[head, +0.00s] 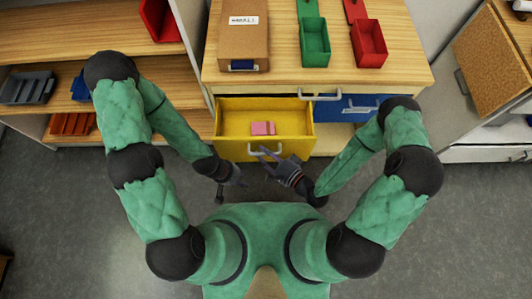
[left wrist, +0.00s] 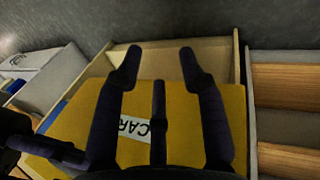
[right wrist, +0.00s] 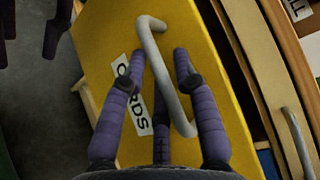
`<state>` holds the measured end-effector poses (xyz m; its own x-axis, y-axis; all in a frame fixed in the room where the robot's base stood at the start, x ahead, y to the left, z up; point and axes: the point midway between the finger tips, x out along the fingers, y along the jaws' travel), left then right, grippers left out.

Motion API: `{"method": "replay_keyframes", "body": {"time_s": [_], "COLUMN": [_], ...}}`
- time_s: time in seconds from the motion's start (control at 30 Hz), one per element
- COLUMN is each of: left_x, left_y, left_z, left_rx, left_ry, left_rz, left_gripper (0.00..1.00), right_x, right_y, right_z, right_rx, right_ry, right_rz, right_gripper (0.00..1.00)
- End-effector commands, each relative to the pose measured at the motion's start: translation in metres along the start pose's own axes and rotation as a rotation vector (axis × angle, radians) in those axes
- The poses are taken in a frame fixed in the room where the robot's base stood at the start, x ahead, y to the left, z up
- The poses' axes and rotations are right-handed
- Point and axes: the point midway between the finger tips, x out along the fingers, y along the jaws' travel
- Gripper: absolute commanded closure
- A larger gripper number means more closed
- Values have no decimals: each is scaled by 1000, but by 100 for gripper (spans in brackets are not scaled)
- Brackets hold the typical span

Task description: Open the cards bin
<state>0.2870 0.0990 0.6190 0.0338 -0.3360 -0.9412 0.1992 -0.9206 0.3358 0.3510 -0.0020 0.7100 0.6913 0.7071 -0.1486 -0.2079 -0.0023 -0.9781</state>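The cards bin (head: 228,148) is a yellow drawer, pulled out from the table so its inside shows. A pink block (head: 263,128) lies in it. Its front carries a CARDS label (right wrist: 135,122) and a grey bar handle (head: 250,154); the handle (right wrist: 158,70) also shows in the right wrist view. My right gripper (head: 270,157) is open at the drawer front, with the handle between its spread fingers; firm contact cannot be told. My left gripper (head: 230,187) is open and empty, in front of the drawer's left part; its fingers (left wrist: 160,62) show spread in the left wrist view.
A blue drawer (head: 335,108) sits right of the yellow one. On the table top (head: 285,78) stand a brown box (head: 243,45), a green tray (head: 315,45) and a red tray (head: 369,45). Wooden shelves (head: 60,42) stand left. Grey floor (head: 75,205) is open nearer me.

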Motion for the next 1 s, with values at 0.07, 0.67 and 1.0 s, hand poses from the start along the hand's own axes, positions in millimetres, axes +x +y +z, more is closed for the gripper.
{"method": "replay_keyframes", "body": {"time_s": [0.07, 0.67, 1.0], "left_x": [0, 0, 0], "left_y": [0, 0, 0], "left_z": [0, 0, 0], "left_rx": [0, 0, 0], "left_ry": [0, 0, 0], "left_rz": [0, 0, 0], "left_gripper": [60, 60, 60], "right_x": [-1, -53, -86], "right_y": [0, 0, 0], "right_z": [0, -2, -2], "right_rx": [0, 2, 2], "right_ry": [1, 6, 6], "right_rz": [0, 0, 1], "right_gripper": [70, 70, 70]}}
